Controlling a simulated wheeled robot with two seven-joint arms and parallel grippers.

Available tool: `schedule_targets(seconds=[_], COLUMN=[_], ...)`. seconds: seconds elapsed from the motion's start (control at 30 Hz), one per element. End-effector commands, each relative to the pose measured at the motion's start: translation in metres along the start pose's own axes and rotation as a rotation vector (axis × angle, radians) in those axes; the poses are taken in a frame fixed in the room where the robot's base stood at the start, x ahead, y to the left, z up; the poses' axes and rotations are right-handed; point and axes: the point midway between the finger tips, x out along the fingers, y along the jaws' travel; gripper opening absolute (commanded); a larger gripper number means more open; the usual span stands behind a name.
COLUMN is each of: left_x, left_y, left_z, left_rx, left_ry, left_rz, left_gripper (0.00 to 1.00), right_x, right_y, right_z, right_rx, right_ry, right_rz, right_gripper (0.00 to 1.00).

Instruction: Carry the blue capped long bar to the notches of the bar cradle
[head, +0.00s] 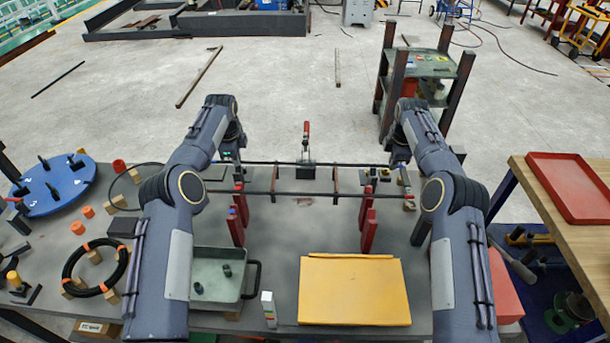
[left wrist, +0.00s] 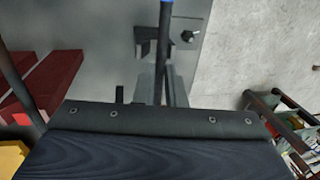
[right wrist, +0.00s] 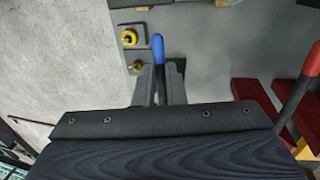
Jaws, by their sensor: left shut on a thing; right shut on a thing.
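The blue capped long bar (head: 310,164) runs left to right across the far part of the grey table. My left gripper (head: 230,162) is shut on it near its left end, and my right gripper (head: 397,166) near its right end. A blue cap (right wrist: 158,45) shows beyond the right fingers; another (left wrist: 167,3) shows at the top of the left wrist view. A second dark bar (head: 300,194) lies nearer, parallel, with a red cap (right wrist: 312,62). Red uprights, apparently the bar cradle (head: 369,218), stand under it on both sides. Their notches are not clear.
Brown uprights (head: 335,181) and a red-handled clamp (head: 306,140) stand between the arms. A yellow panel (head: 354,290) and a green tray (head: 218,262) lie in front. A blue turntable (head: 55,188) and black rings (head: 95,268) are at left. A wooden bench (head: 540,215) is at right.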

Motion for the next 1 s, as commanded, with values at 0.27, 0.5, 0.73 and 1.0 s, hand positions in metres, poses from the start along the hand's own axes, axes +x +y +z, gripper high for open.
schedule_targets(seconds=[0.27, 0.5, 0.73, 1.0], left_x=[-0.001, 0.001, 0.008, 0.020], left_y=[-0.001, 0.000, 0.002, 0.004], left_z=[0.000, 0.000, 0.000, 0.000], left_rx=[0.000, 0.000, 0.000, 0.000], left_ry=[0.000, 0.000, 0.000, 0.000], left_rz=[-0.001, -0.001, 0.001, 0.000], left_gripper=[0.00, 0.00, 0.00, 0.00], right_x=[0.000, 0.001, 0.009, 0.020], right_y=[0.001, 0.000, -0.002, -0.004], right_z=[0.000, 0.000, 0.000, 0.000], right_rx=[0.000, 0.000, 0.000, 0.001], right_ry=[0.000, 0.000, 0.000, 0.000], right_rz=[0.001, 0.001, -0.001, 0.000], right_gripper=[0.00, 0.00, 0.00, 0.00])
